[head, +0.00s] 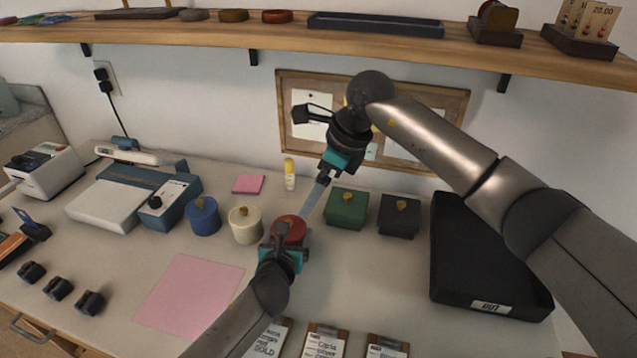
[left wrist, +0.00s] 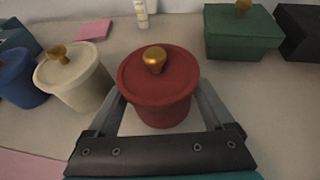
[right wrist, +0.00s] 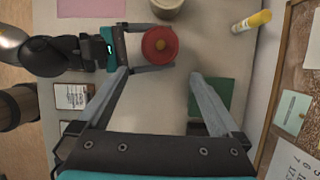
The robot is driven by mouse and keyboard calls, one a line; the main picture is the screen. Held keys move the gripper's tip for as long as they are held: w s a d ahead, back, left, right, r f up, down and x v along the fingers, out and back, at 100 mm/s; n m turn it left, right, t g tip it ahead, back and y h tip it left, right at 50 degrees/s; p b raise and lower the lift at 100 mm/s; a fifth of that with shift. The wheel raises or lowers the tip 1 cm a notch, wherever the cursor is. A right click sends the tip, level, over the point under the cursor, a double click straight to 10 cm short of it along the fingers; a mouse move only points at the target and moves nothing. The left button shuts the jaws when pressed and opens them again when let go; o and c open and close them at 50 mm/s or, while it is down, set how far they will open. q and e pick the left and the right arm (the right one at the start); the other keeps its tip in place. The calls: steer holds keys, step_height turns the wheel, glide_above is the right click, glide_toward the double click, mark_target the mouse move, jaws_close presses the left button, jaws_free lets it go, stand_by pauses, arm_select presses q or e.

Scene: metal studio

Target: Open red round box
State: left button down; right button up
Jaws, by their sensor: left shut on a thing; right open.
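The red round box (head: 289,228) stands on the table with its lid on and a gold knob on top. In the left wrist view the red box (left wrist: 158,92) sits between my left gripper's fingers. My left gripper (head: 287,243) is shut on the box's body from the near side. My right gripper (head: 316,196) is above and beyond the box. Its fingers are wide apart and empty. In the right wrist view the red box (right wrist: 159,46) lies ahead of my right gripper (right wrist: 162,82), with the gold knob facing up.
A cream round box (head: 245,226) and a blue round box (head: 203,216) stand left of the red one. Green (head: 346,208) and black (head: 399,215) square boxes stand to the right. A yellow-capped bottle (head: 290,174) is behind. A pink sheet (head: 190,291) lies front left.

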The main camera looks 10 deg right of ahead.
mark_target(294, 228)
steer(key=x, duration=1)
steer(key=shift+f, duration=0.15)
steer(key=c, duration=1.2)
steer(key=shift+o, duration=0.2)
steer(key=shift+r, duration=1.15)
